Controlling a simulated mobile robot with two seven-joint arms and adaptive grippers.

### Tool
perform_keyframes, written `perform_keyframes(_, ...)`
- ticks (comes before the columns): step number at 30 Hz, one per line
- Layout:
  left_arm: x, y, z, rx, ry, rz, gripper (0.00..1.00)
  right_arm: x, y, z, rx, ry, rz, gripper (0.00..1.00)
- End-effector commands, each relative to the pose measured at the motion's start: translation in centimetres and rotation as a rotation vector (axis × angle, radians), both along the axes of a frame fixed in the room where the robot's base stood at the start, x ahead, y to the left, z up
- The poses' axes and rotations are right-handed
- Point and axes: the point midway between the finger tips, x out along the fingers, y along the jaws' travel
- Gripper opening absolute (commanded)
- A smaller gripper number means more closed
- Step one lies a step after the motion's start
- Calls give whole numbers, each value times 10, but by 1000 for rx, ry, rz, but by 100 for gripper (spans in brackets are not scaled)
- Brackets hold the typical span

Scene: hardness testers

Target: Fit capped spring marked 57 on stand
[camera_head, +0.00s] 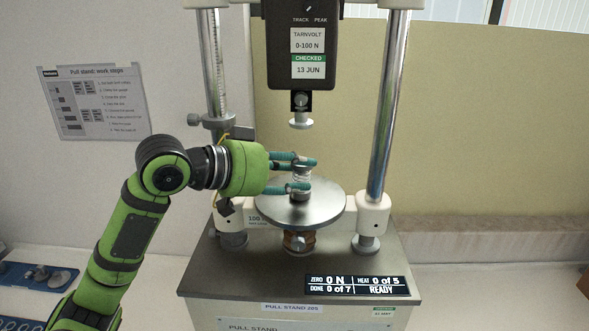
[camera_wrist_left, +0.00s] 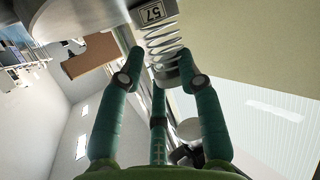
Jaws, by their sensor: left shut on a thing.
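The capped spring (camera_head: 302,173) is upright at the middle of the stand's round metal plate (camera_head: 325,204). In the left wrist view the spring (camera_wrist_left: 164,42) shows bare coils, a grey cap marked 57 (camera_wrist_left: 153,13) near the plate, and another cap at its other end. My left gripper (camera_head: 306,176) reaches in from the left with its teal fingers around the spring; the fingertips (camera_wrist_left: 168,72) are shut on it, by the unmarked cap. I cannot tell whether the marked cap touches the plate. My right gripper is out of view.
The gauge (camera_head: 303,87) hangs above with its small round foot (camera_head: 301,121) clear of the spring. Chrome columns flank the plate, the right one (camera_head: 388,110) close by. The display (camera_head: 360,285) reads READY, 0 N, done 0 of 7. A blue tray (camera_head: 38,280) lies at left.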

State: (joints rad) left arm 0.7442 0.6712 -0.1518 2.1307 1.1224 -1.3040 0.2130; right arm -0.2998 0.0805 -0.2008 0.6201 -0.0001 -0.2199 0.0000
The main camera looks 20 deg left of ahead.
Motion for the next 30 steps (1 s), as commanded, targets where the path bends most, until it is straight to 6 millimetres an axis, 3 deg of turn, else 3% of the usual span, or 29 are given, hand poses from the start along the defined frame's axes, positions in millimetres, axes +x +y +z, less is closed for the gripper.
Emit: perform_keyframes(30, 0, 0, -1, 2, 0, 0, 0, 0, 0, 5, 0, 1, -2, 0)
